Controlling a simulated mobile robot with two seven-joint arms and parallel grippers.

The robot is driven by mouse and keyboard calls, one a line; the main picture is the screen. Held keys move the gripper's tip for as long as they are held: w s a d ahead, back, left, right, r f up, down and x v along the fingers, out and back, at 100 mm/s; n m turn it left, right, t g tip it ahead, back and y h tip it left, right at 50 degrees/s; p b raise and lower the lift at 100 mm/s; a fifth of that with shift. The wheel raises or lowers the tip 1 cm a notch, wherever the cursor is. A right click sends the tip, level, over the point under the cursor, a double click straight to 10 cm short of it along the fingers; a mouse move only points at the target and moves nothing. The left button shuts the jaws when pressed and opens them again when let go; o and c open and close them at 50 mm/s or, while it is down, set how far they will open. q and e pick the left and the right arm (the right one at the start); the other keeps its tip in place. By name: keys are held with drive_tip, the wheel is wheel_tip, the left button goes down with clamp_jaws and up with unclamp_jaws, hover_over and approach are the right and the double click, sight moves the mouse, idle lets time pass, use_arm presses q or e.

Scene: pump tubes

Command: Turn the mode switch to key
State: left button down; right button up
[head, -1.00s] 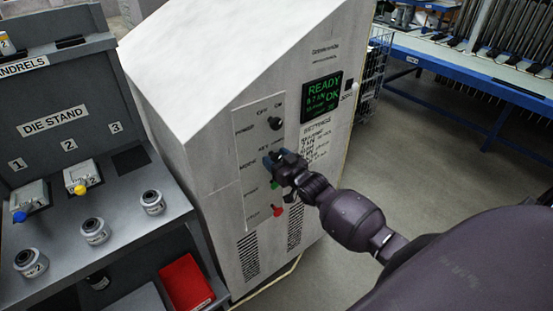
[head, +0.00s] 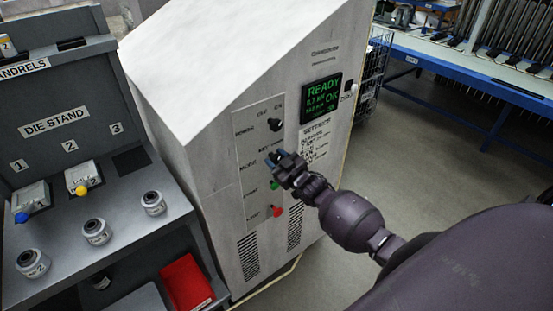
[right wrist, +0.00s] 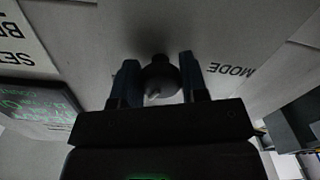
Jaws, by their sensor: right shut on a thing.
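The mode switch (right wrist: 160,77) is a dark round knob with a light pointer mark, beside the label MODE in the right wrist view. My right gripper (right wrist: 157,80) has its two blue fingers on either side of the knob, shut on it. In the head view my right gripper (head: 274,158) is at the machine's control panel (head: 245,150) and hides the switch. Which label the pointer faces is too small to tell. My left gripper is not in view.
A black power knob (head: 275,124) sits above the gripper. A green button (head: 275,185) and a red button (head: 278,211) sit below it. The die stand (head: 90,200) is to the left; open floor lies to the right.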

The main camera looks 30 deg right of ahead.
drive_tip(key=n, duration=0.6)
drive_tip(key=shift+n, duration=1.2)
drive_tip(key=n+b, duration=0.1)
drive_tip(key=n, duration=0.2)
drive_tip(key=shift+n, duration=1.1)
drive_tip(key=shift+r+n+b, duration=0.1)
drive_tip(key=shift+n+b, duration=0.2)
drive_tip(key=shift+n, duration=0.1)
